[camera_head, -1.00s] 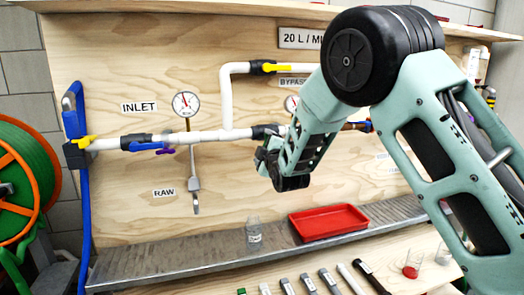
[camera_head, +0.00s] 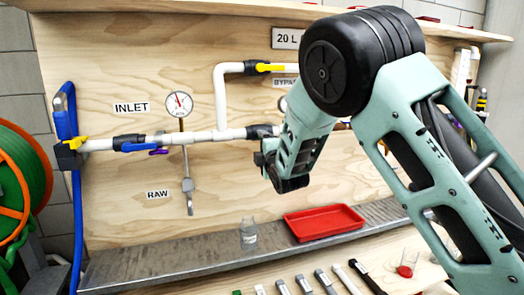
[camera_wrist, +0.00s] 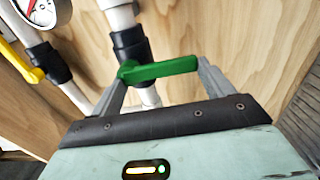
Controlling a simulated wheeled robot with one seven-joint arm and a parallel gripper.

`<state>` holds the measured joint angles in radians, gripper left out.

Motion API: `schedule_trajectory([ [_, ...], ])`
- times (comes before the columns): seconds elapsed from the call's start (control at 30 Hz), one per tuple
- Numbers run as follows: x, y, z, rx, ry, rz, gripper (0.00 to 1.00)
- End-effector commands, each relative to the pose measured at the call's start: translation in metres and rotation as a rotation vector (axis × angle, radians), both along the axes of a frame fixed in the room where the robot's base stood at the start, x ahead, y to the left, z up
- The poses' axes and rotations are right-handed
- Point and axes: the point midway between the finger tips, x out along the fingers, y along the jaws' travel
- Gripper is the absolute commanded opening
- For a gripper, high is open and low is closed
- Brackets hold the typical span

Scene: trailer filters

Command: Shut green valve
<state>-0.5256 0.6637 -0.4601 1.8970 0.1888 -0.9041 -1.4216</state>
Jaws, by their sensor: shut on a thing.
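The green valve handle (camera_wrist: 160,69) shows in the wrist view on a black valve body (camera_wrist: 131,44) on white pipe. The handle lies across the pipe line there. My gripper (camera_wrist: 162,78) is shut on the green handle, with a finger at each of its ends. In the head view my arm covers the green valve, and the fingers of my gripper cannot be made out.
White pipe (camera_head: 200,136) runs along the plywood panel with a blue-handled valve (camera_head: 135,147), a yellow-handled bypass valve (camera_head: 268,68) and a gauge (camera_head: 179,104). Below are a red tray (camera_head: 323,222), a clear bottle (camera_head: 248,234) and several tools on the bench.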

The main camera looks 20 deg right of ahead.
Motion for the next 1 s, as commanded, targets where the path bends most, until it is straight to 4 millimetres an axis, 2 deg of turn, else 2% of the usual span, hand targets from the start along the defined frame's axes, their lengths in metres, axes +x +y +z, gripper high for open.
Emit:
schedule_trajectory([
  [0.17, 0.0, 0.0, -0.001, -0.009, 0.002, 0.001, 0.39],
  [0.2, 0.0, 0.0, -0.001, -0.009, 0.002, 0.001, 0.85],
  [0.27, 0.0, 0.0, -0.001, -0.008, 0.002, 0.001, 1.0],
  [0.53, -0.002, 0.0, -0.001, -0.004, 0.001, 0.001, 1.0],
  [0.67, -0.013, 0.001, 0.0, -0.002, 0.0, 0.001, 1.0],
  [0.77, -0.03, 0.001, -0.001, -0.001, 0.001, 0.002, 1.0],
  [1.0, -0.087, 0.001, -0.001, -0.001, 0.002, 0.002, 1.0],
])
